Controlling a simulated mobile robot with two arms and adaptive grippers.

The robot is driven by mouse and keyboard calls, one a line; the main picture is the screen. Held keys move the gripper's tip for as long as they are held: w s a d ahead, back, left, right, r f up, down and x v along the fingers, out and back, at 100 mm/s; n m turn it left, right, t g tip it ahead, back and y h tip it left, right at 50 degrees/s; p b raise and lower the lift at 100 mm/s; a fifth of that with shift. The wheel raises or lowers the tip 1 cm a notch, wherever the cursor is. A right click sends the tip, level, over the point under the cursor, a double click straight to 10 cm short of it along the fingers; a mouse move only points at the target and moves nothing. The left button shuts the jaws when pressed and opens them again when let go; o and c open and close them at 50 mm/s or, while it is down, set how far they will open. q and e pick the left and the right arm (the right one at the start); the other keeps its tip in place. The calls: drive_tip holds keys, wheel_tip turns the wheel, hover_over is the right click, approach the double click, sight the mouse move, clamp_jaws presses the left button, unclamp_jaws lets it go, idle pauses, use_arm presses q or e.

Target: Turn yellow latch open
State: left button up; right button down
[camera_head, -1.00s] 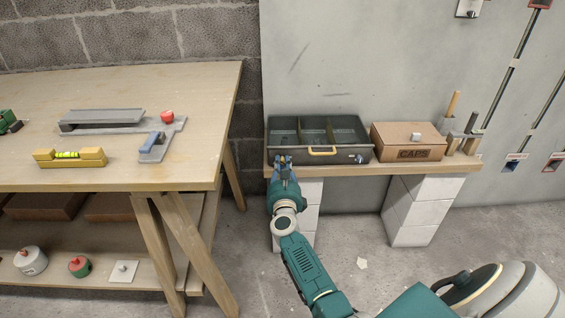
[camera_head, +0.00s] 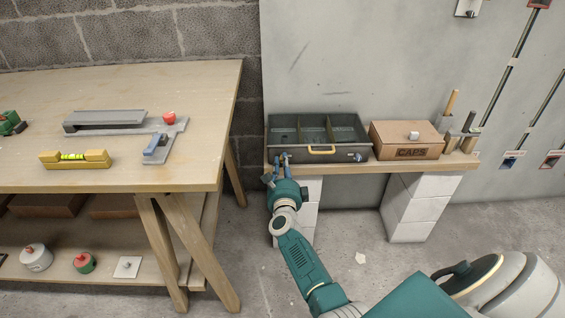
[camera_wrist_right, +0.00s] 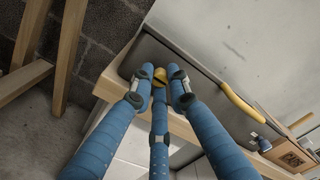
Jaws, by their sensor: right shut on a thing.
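A dark grey tray (camera_head: 292,150) with three compartments stands on a wooden shelf. It has a yellow handle (camera_head: 322,152) in the middle of its front wall, which also shows in the right wrist view (camera_wrist_right: 240,101). The yellow latch (camera_wrist_right: 160,76) is at the left part of the front wall. My right gripper (camera_head: 283,157) is at that spot. In the right wrist view its blue fingers (camera_wrist_right: 160,84) are closed around the latch, which they partly hide. In the head view the gripper hides the latch. My left gripper is not in view.
A cardboard CAPS box (camera_head: 405,142) stands right of the tray on the wooden shelf (camera_head: 375,167), which rests on white blocks (camera_head: 418,205). A wooden workbench (camera_head: 130,178) with a yellow level (camera_head: 75,159) is at the left. Floor shows between bench and shelf.

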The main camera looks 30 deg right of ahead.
drive_tip(key=shift+f, duration=0.1)
idle(0.3)
drive_tip(key=c, duration=1.7)
unclamp_jaws()
drive_tip(key=shift+o, duration=0.2)
drive_tip(key=shift+s+a, duration=0.1)
drive_tip(key=v, duration=0.7)
drive_tip(key=shift+s+a, duration=0.1)
